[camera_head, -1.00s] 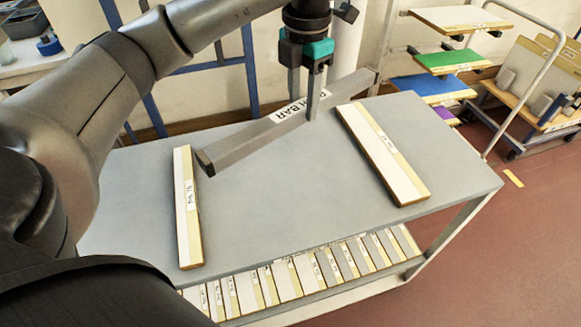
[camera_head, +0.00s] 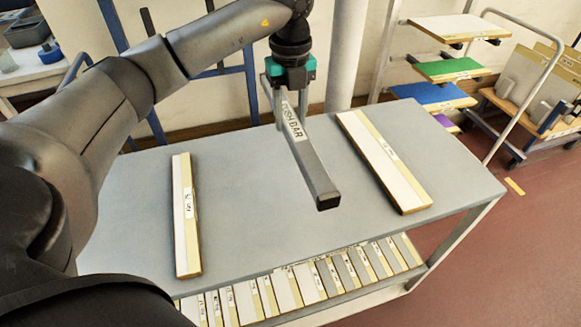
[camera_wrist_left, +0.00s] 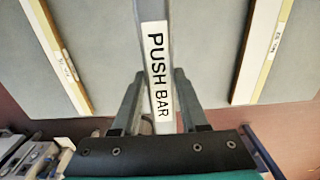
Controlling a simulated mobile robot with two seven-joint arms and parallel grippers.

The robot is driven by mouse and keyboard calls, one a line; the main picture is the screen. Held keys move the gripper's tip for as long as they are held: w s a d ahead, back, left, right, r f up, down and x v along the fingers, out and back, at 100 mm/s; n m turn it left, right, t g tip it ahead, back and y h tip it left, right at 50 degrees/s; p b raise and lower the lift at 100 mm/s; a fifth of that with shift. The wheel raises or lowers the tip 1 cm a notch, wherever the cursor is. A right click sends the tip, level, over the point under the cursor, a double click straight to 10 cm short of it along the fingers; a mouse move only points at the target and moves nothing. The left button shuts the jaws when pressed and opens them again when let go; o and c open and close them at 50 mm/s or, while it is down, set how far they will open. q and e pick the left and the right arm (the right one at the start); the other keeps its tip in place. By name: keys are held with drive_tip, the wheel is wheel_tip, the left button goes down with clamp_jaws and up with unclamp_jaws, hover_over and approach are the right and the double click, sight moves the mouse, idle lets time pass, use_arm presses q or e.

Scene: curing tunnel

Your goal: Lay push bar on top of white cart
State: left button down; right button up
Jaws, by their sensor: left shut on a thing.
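The push bar (camera_head: 314,165) is a long grey square bar with a white "PUSH BAR" label. My left gripper (camera_head: 287,98) is shut on it near its far end. The bar points toward the viewer, over the middle of a grey-topped cart or table (camera_head: 245,215) with a pale frame; I cannot tell if this is the white cart. The bar appears held above the top, between two boards. In the left wrist view, the bar (camera_wrist_left: 157,60) runs between the fingers (camera_wrist_left: 156,105), label readable. My right gripper is not in view.
A narrow cream board (camera_head: 186,215) lies left on the grey top and a wider one (camera_head: 383,160) lies right. Several boards (camera_head: 285,289) stand on the lower shelf. Coloured shelves (camera_head: 447,68) and a trolley with a hoop handle (camera_head: 527,85) stand back right.

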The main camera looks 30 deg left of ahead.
use_arm(q)
drive_tip(key=b, duration=0.1)
hover_over(291, 176)
wheel_tip(291, 176, down, 10)
drive_tip(key=shift+r, duration=0.2)
drive_tip(key=shift+f+b, duration=0.4)
drive_tip(key=shift+f, duration=1.7)
drive_tip(key=shift+f, duration=0.2)
drive_tip(key=shift+c, duration=2.2)
unclamp_jaws()
wheel_tip(291, 176, up, 12)
drive_tip(key=shift+r+p, duration=0.2)
drive_tip(key=shift+p, duration=0.7)
drive_tip(key=shift+a, duration=0.1)
